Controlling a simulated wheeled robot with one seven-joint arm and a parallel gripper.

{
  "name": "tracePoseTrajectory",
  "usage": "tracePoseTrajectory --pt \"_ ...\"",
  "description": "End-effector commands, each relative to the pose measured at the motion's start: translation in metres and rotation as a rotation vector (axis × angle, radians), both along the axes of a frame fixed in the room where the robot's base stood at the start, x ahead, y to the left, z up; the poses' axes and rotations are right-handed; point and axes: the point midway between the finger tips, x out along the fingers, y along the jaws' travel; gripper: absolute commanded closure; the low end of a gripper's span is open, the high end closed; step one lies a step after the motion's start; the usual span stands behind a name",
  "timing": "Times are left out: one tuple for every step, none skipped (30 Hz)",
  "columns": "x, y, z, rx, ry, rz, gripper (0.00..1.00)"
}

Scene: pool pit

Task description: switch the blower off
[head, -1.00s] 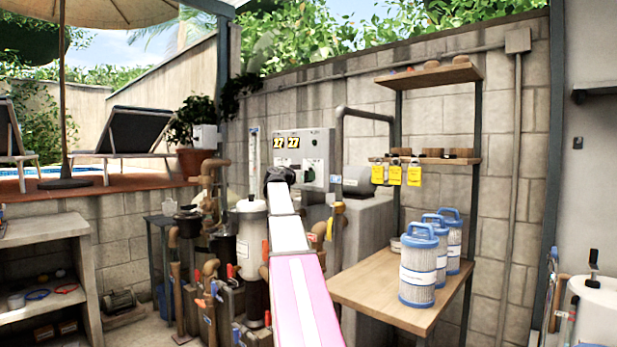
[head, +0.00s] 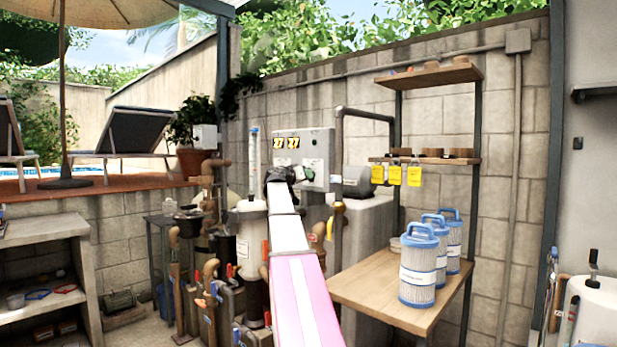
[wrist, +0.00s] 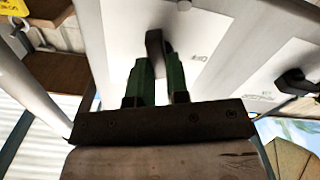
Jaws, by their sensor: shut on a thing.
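The grey control box (head: 318,145) hangs on the block wall, with two yellow "27" displays on its front. My gripper (head: 284,174) is at its lower left front, small and dark in the head view. In the wrist view my gripper's green fingers (wrist: 158,72) are shut on a dark switch handle (wrist: 154,42), which stands out from a white label plate. A second dark knob (wrist: 295,80) sits on another plate further right, apart from the fingers.
A grey pipe (head: 340,155) runs beside the box. Yellow tags (head: 396,175) hang from a shelf to the right. Blue-ended filter cartridges (head: 418,270) stand on a wooden table (head: 375,290). Pipes and valves crowd the space below left of my arm.

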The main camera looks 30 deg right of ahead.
Motion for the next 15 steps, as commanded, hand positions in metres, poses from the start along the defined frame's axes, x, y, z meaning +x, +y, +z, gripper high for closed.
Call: tracePoseTrajectory --pt "-0.0001 0.0000 -0.0002 -0.017 0.050 0.000 1.00" --pt "-0.0001 0.0000 -0.0002 -0.028 0.081 0.000 1.00" --pt "-0.0001 0.0000 -0.0002 -0.043 0.125 0.000 1.00" --pt "-0.0001 0.0000 -0.0002 -0.053 0.156 0.000 1.00" --pt "-0.0001 0.0000 -0.0002 -0.065 0.188 0.000 1.00" --pt "-0.0001 0.0000 -0.0002 -0.079 0.230 0.000 1.00" --pt "-0.0001 0.0000 -0.0002 -0.090 0.261 0.000 1.00" --pt "-0.0001 0.0000 -0.0002 -0.101 0.293 0.000 1.00" --pt "-0.0001 0.0000 -0.0002 -0.116 0.336 0.000 1.00" --pt "-0.0001 0.0000 -0.0002 -0.127 0.368 0.000 1.00" --pt "-0.0001 0.0000 -0.0002 -0.138 0.399 0.000 1.00" --pt "-0.0001 0.0001 -0.0002 -0.152 0.440 0.000 1.00" --pt "0.0000 0.0001 -0.0002 -0.164 0.472 0.000 1.00" --pt "0.0000 0.0001 -0.0002 -0.175 0.505 0.000 1.00" --pt "0.0000 0.0001 -0.0002 -0.190 0.547 0.000 1.00"
